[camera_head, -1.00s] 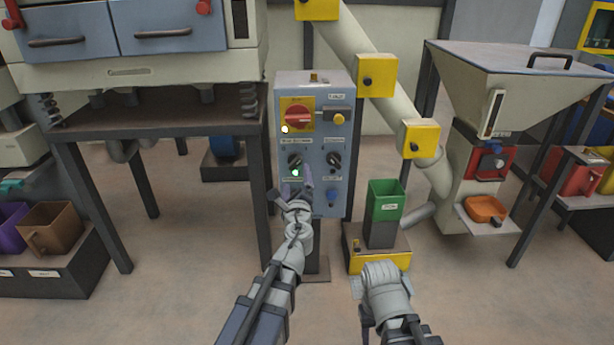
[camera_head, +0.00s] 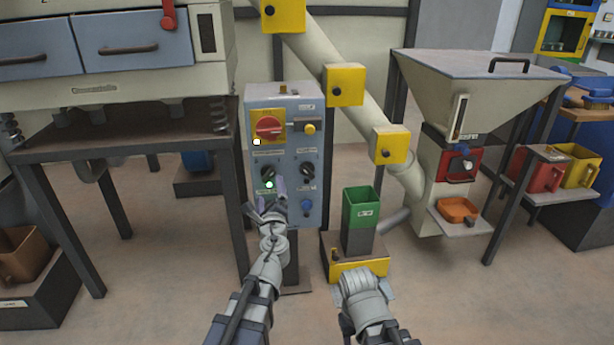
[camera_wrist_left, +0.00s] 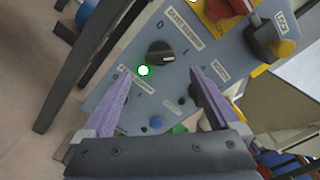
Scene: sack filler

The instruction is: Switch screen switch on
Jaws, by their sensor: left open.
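The blue-grey control panel (camera_head: 285,150) stands ahead on a post. It has two black rotary knobs side by side: a left knob (camera_head: 267,171) and a right knob (camera_head: 307,170). In the wrist view, the left knob (camera_wrist_left: 160,53) sits under a label that seems to read dust extractor, so the right knob is probably the screen switch. A green lamp (camera_head: 269,185) glows below the left knob. My left gripper (camera_head: 265,205) is open and empty before the panel's lower left; its purple fingers (camera_wrist_left: 160,88) point at the panel. One finger seems to cover the right knob there. My right gripper (camera_head: 362,285) is low, its fingertips unclear.
A blue button (camera_head: 307,206) is below the right knob. A green container (camera_head: 362,208) stands right of the panel, and a frame leg (camera_head: 233,200) is close on the left.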

